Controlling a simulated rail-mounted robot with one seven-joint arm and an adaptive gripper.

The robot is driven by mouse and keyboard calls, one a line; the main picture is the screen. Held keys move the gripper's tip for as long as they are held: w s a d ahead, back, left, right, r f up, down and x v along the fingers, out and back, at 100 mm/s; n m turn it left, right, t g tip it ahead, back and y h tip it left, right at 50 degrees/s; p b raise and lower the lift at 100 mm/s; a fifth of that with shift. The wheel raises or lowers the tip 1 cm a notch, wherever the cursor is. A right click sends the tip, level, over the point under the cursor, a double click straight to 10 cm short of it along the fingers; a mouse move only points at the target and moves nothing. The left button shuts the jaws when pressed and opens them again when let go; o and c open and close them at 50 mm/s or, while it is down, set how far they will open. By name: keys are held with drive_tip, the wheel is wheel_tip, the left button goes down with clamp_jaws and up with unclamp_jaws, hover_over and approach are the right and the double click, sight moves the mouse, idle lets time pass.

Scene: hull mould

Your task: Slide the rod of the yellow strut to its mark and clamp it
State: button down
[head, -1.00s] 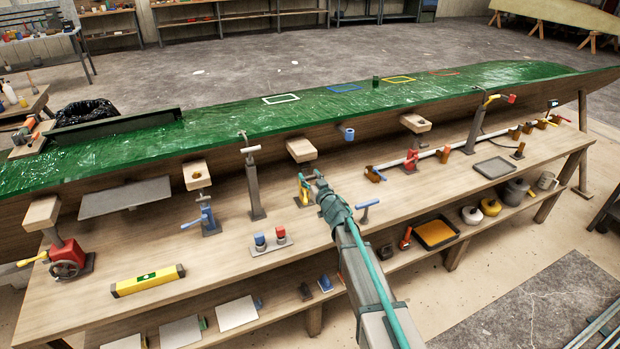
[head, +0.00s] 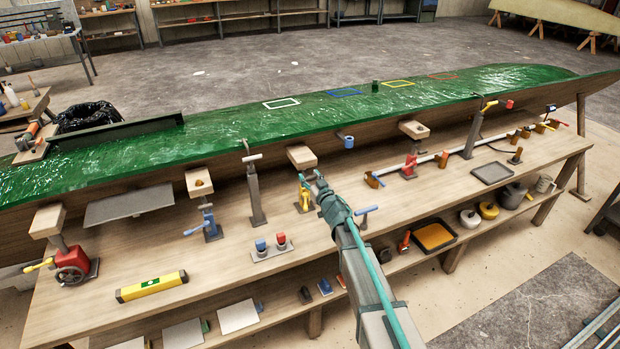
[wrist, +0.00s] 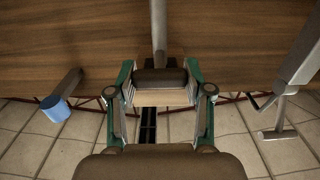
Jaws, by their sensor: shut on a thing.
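The yellow strut (head: 304,197) stands near the middle of the bench, with a yellow clamp on its body. A wooden pad (head: 301,156) is above it, beside the hull's side. My gripper (head: 316,177) is at the strut, just right of its upper part. In the wrist view my gripper (wrist: 161,88) is shut, with a dark block between its fingers and the grey rod (wrist: 159,30) running up from there. The strut's lower part is hidden in the wrist view. The rod's mark is too small to tell in the head view.
The green hull mould (head: 230,130) runs along the back of the bench (head: 150,240). Red and blue buttons (head: 271,247) lie in front. A blue cylinder (wrist: 55,108) is left in the wrist view.

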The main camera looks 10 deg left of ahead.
drive_tip(key=c, duration=0.5)
unclamp_jaws()
drive_tip(key=shift+r, duration=0.35)
drive_tip(key=shift+o, duration=0.3)
drive_tip(key=shift+f, duration=0.1)
drive_tip(key=shift+s, duration=0.15)
drive_tip(key=v, duration=1.1)
drive_tip(key=shift+s+d, duration=0.25)
drive_tip(key=shift+s, duration=0.05)
